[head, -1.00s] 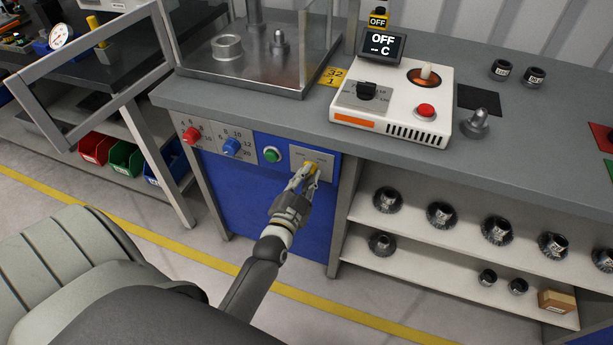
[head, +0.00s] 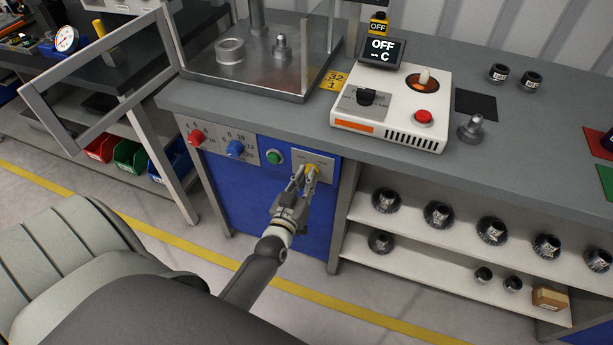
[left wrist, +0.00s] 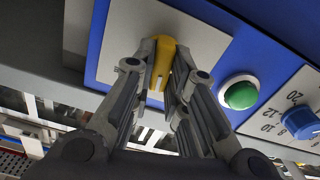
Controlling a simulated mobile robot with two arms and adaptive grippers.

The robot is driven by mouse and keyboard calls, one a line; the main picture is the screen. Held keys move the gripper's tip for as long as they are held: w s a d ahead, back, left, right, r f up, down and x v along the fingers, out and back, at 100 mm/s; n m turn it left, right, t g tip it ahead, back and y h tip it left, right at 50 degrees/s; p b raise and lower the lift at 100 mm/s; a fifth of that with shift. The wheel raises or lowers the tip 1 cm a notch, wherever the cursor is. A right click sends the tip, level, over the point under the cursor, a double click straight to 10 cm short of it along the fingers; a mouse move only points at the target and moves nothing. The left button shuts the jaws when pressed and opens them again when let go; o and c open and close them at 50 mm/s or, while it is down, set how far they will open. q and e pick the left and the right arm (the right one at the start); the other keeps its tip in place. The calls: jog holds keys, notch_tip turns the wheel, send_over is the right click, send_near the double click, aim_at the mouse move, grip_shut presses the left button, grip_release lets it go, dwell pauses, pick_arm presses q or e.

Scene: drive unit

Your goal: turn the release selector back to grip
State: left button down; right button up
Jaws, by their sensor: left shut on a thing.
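The release selector is a yellow knob (head: 311,168) on a light grey plate (head: 325,163) at the right end of the bench's blue front panel. It also shows in the left wrist view as a yellow bar (left wrist: 162,62). My left gripper (head: 304,177) is shut on the yellow knob, with one finger on each side of it in the left wrist view (left wrist: 160,85). The gripper hides part of the plate and its markings, and the labels are too small to read. My right gripper is not in view.
A green button (head: 274,157), a blue knob (head: 235,148) and a red knob (head: 196,138) sit left of the selector. A white heater unit (head: 393,115) with a display reading OFF stands above. Shelves (head: 400,215) with several dark holders lie to the right.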

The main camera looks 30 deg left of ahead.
pick_arm(q)
jog(key=n, duration=0.5)
jog(key=shift+a+n, duration=0.1)
jog(key=shift+n, duration=0.3)
dwell(0.4)
jog(key=c, duration=1.4)
grip_release()
jog(key=shift+c, duration=0.2)
jog(key=shift+s, duration=0.1)
jog(key=v, duration=1.2)
jog(key=shift+f, duration=0.1)
